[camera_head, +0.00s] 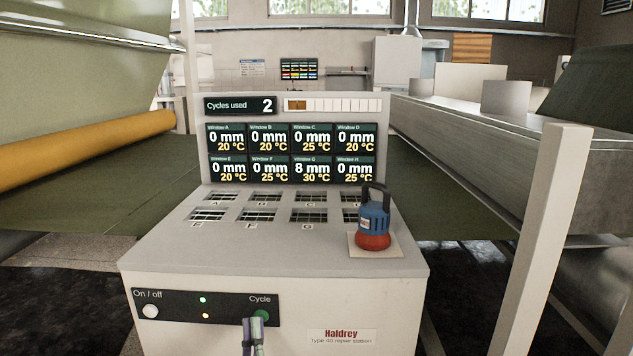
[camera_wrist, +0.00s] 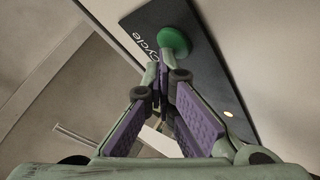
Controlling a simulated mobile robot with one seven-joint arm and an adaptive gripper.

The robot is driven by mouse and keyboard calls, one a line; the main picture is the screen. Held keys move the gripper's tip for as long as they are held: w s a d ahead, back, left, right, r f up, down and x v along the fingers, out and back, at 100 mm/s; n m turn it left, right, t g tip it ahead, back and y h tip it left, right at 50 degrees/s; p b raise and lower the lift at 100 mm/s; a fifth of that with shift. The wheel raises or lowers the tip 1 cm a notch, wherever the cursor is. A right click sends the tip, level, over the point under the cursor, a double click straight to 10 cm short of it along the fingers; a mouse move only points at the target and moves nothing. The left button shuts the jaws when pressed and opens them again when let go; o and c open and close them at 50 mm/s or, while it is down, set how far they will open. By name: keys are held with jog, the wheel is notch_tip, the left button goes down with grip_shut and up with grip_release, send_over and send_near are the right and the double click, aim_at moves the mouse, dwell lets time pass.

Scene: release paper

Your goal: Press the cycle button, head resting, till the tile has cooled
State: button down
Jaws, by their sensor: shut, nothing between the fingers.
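The green cycle button (camera_head: 265,314) is on the console's dark front strip, under the word Cycle. It also shows in the wrist view (camera_wrist: 174,41). My gripper (camera_head: 254,321) is shut and empty, with its fingertips (camera_wrist: 157,74) close to the button; I cannot tell whether they touch it. The blue and red head (camera_head: 372,222), with a dark handle, stands upright on a pale square tile (camera_head: 394,247) at the right of the console top. The display (camera_head: 240,105) reads Cycles used 2. Window G (camera_head: 312,169) reads 8 mm, 30 °C.
The other windows read 0 mm, at 20 or 25 °C. A pale post (camera_head: 540,240) stands right of the console. An orange roll (camera_head: 90,150) lies at left.

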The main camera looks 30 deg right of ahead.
jog(key=shift+s, duration=0.15)
jog(key=shift+s+a, duration=0.15)
jog(key=shift+s, duration=0.1)
dwell(0.4)
jog(key=s+a, duration=0.3)
jog(key=s, duration=0.2)
jog(key=shift+a, duration=0.2)
dwell(0.8)
